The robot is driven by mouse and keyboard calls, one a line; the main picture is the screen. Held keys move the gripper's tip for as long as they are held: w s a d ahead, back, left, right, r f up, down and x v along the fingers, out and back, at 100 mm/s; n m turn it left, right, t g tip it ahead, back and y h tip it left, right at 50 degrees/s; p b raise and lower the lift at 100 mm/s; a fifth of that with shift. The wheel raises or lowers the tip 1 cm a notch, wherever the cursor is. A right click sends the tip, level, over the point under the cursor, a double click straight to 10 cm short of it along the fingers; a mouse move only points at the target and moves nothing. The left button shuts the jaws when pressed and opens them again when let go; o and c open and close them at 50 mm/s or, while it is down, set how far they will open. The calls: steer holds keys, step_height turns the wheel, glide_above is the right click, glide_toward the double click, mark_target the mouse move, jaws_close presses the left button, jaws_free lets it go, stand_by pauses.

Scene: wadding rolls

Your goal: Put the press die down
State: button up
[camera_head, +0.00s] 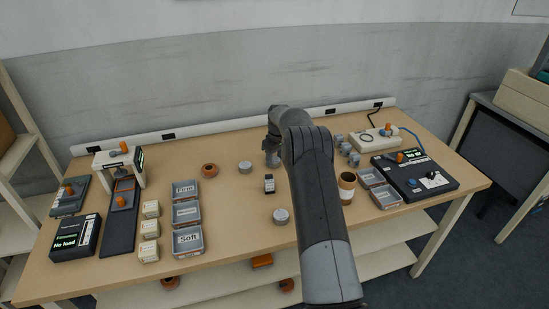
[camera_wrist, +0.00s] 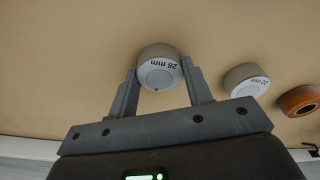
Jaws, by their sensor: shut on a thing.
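My gripper (camera_head: 271,162) hangs over the back middle of the table, fingers pointing down. In the wrist view my gripper (camera_wrist: 164,88) is shut on a round grey press die (camera_wrist: 160,68) with a pale face marked "28 mm". The die sits between both fingertips.
Labelled trays (camera_head: 188,240) are left, a brown cup (camera_head: 347,187) right. Bare wood surrounds the dies.

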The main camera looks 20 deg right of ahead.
mark_target(277, 161)
steer(key=o, duration=1.2)
step_height(277, 161, up, 12)
steer(key=s, duration=0.1)
steer(key=s+a+r+m+t, duration=0.1)
steer(key=s+a+r, duration=0.1)
steer(key=s+r, duration=0.4)
steer(key=s+a+r, duration=0.2)
steer(key=s+r, duration=0.2)
steer(key=r, duration=0.4)
steer(key=s+a+r+m+t, duration=0.1)
steer(key=s+a+r, duration=0.1)
steer(key=s+r, duration=0.35)
steer(key=s+a+r, duration=0.2)
steer(key=s, duration=0.6)
steer(key=s+a+f+m+t, duration=0.1)
steer(key=s+a+f, duration=0.1)
steer(key=s, duration=1.2)
steer(key=s+a+f+m+t, duration=0.1)
steer(key=s+a+f+m, duration=0.1)
steer(key=s, duration=1.3)
steer(key=shift+s+f+h, duration=0.15)
steer(key=shift+f+h, duration=0.15)
steer(key=shift+f, duration=0.4)
